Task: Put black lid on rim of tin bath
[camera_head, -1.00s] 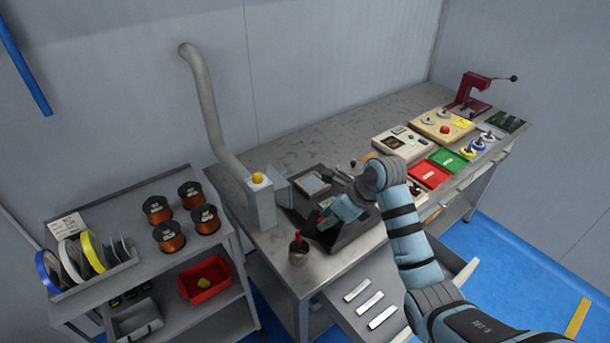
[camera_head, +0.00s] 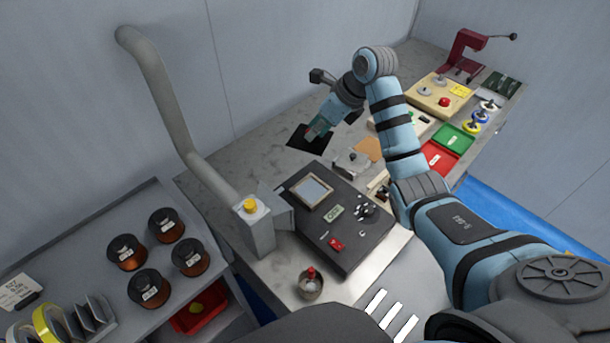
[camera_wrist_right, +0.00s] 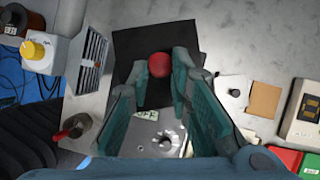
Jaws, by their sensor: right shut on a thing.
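The black lid (camera_head: 299,139) is a flat dark square plate held by my right gripper (camera_head: 319,132), beyond the tin bath in the head view. In the right wrist view, the lid (camera_wrist_right: 130,50) has a round red knob (camera_wrist_right: 159,64) between the fingers of my right gripper (camera_wrist_right: 160,78), which is shut on it. The tin bath (camera_head: 298,197) is a framed square opening in the dark bench unit, uncovered in the head view. The lid seems to hide the bath in the wrist view. The lid's exact height cannot be told. My left gripper is not in view.
The fume extractor (camera_head: 258,230) with its tall pipe stands left of the bath. A small pot (camera_head: 311,288) with a red top is in front. A clamp-like fixture (camera_head: 352,163) and red and green trays lie to the right. Wire spools (camera_head: 165,225) stand on the left shelf.

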